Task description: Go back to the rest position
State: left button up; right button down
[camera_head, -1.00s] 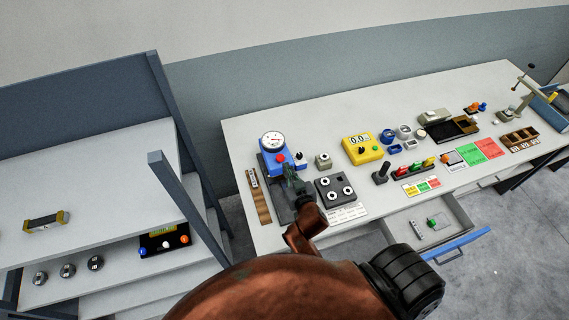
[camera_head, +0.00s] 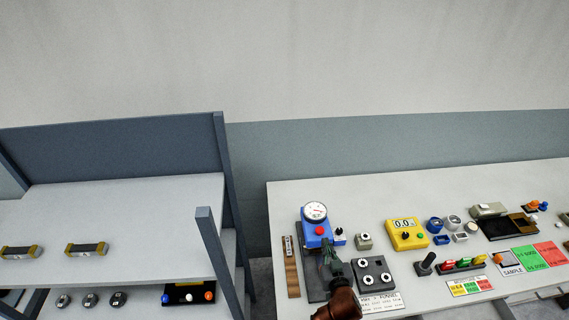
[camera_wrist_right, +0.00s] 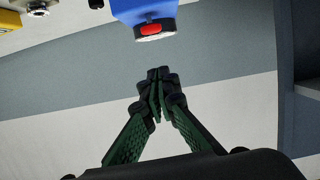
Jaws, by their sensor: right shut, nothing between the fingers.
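My right gripper (camera_head: 331,262) is in front of the blue gauge device (camera_head: 318,236) with its round white dial and red button, at the left part of the white table (camera_head: 440,185). In the right wrist view the green fingers of the right gripper (camera_wrist_right: 157,80) meet at their tips with nothing between them. The blue device (camera_wrist_right: 146,12) with its red button shows ahead of the fingertips there, apart from them. My left gripper is in neither view.
A shelf unit (camera_head: 120,195) stands at the left with rollers and small round items. Right of my right gripper are a block with several round holes (camera_head: 373,274), a yellow meter (camera_head: 407,235) and a black joystick (camera_head: 425,265). The wall behind is bare.

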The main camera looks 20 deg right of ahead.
jog(key=s+f+n+g+y, duration=0.1)
jog(key=s+f+g, duration=0.3)
jog(key=s, duration=0.5)
jog(key=s+d+f+g+y, duration=0.1)
jog(key=s+f+g, duration=0.25)
jog(key=s, duration=0.45)
jog(key=s+f+n+g+y, duration=0.1)
jog(key=s+f+g, duration=0.25)
jog(key=s, duration=0.55)
notch_tip(320, 180, down, 38)
jog(key=s+a+n+g+b, duration=0.1)
jog(key=s+b, duration=0.1)
jog(key=b, duration=0.6)
jog(key=s+f+b, duration=0.3)
jog(key=s+f, duration=0.6)
jog(key=f, duration=0.3)
jog(key=s+f+g+b, duration=0.1)
jog(key=s+f+b, duration=0.2)
jog(key=s+f, duration=0.7)
notch_tip(320, 180, down, 2)
jog(key=shift+s+f+n+g, duration=0.15)
jog(key=shift+f+n+g, duration=0.05)
jog(key=shift+n+g, duration=0.1)
